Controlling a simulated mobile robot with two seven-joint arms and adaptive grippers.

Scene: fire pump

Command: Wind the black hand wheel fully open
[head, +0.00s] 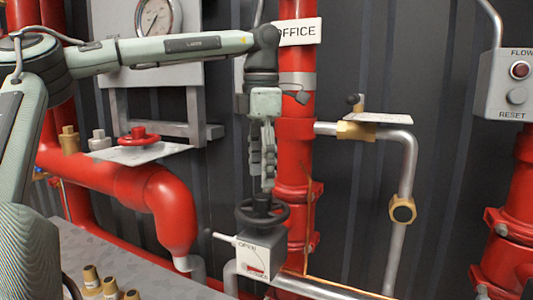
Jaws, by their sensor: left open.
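The black hand wheel (263,212) sits on top of a white valve box (261,254) low in the middle of the head view. The box front carries lettering and a red indicator, too small to read surely. My left gripper (266,186) points straight down directly above the wheel's hub. Its fingers are open and reach down to about the hub; I cannot tell whether they touch it. My right gripper is not in view.
A red hand wheel (138,136) on a plate stands at left. A red vertical pipe (296,150) runs close behind my left gripper. A brass-fitted pipe (402,209) and a grey FLOW/RESET box (507,84) are at right. Brass fittings (92,279) stand at lower left.

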